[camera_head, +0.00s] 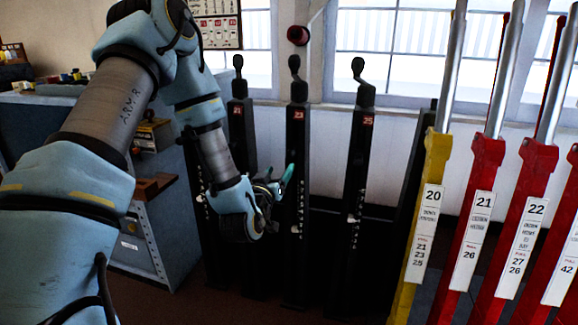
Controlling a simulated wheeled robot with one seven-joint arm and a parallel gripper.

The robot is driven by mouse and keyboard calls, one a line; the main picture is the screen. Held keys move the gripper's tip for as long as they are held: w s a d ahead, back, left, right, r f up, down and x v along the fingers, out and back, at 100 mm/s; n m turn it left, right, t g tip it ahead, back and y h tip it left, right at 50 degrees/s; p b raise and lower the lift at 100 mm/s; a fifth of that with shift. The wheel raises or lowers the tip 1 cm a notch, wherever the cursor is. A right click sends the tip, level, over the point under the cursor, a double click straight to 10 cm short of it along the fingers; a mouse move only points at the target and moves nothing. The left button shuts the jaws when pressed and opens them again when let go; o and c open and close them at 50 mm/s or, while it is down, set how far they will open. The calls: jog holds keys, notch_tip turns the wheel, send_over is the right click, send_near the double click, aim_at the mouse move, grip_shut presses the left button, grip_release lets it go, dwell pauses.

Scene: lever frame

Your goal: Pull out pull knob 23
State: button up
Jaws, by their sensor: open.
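Pull knob 23 is the black knob (294,66) on top of the middle black post (299,130), which carries a red label (299,115) reading 23. The knob stands upright on a short stem. My gripper (284,180) is well below the knob, in front of or beside the lower part of the middle post; its exact depth is hard to tell. Its jaws are open and look empty. My arm comes in from the left and covers part of post 21.
Similar posts marked 21 (237,125) and 25 (363,140) stand on either side. A yellow lever 20 (433,165) and red levers (484,170) lean at the right. A blue-grey cabinet (165,235) is at the left. A red cylinder (298,35) is above knob 23.

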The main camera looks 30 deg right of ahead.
aim_at(290, 155)
jog(key=p+x, duration=0.1)
jog(key=x, duration=0.9)
jog(key=shift+w+d+p, duration=0.1)
jog(key=shift+d+p, duration=0.05)
jog(key=shift+p, duration=0.15)
jog(key=shift+r, duration=0.1)
grip_shut()
dwell(0.9)
